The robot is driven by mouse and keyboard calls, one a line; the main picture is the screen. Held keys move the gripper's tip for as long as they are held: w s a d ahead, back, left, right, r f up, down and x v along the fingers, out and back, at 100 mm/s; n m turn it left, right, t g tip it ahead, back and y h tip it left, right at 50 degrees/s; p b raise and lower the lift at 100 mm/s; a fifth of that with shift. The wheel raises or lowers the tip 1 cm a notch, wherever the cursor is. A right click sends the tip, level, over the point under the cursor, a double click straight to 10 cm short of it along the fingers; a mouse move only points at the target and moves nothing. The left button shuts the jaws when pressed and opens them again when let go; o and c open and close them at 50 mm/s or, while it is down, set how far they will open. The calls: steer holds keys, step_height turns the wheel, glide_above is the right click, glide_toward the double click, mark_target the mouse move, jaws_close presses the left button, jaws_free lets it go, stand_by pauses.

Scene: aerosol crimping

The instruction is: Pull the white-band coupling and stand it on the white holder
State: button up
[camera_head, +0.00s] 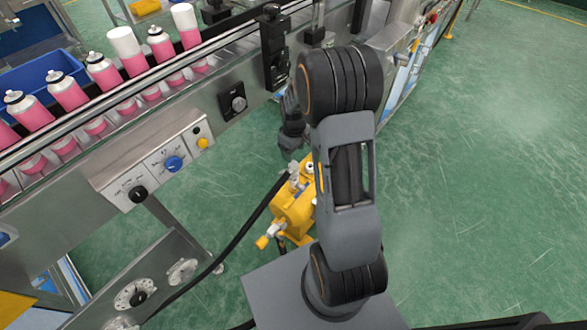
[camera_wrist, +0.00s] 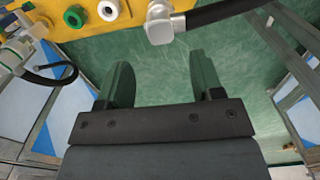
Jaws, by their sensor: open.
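In the wrist view my gripper (camera_wrist: 162,80) is open, with nothing between its two dark fingers. A silver coupling (camera_wrist: 160,24) with a black hose leading right is just beyond the fingertips, apart from them, by the yellow unit (camera_wrist: 78,24). No white band can be made out on it. A white ring-shaped fitting (camera_wrist: 108,10), possibly the white holder, and a green-rimmed one (camera_wrist: 52,11) are on the yellow unit. In the head view the yellow unit (camera_head: 294,212) is partly behind my arm, with a hose at its left; my fingers are hidden.
A conveyor carries several pink cans (camera_head: 68,91) at upper left. Below it is a control panel (camera_head: 155,168) with knobs. Round fittings (camera_head: 183,271) sit on a metal frame at lower left. Another hose (camera_wrist: 62,78) curves at the wrist view's left. Green floor at right is clear.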

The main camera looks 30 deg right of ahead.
mark_target(294, 164)
step_height(294, 164, down, 9)
steer(key=b, duration=0.6)
steer(key=shift+b, duration=0.35)
stand_by(1.3)
jaws_close()
stand_by(0.4)
steer(key=shift+r+p, duration=0.25)
steer(key=shift+p, duration=0.1)
steer(key=shift+r+p, duration=2.3)
steer(key=shift+r, duration=0.5)
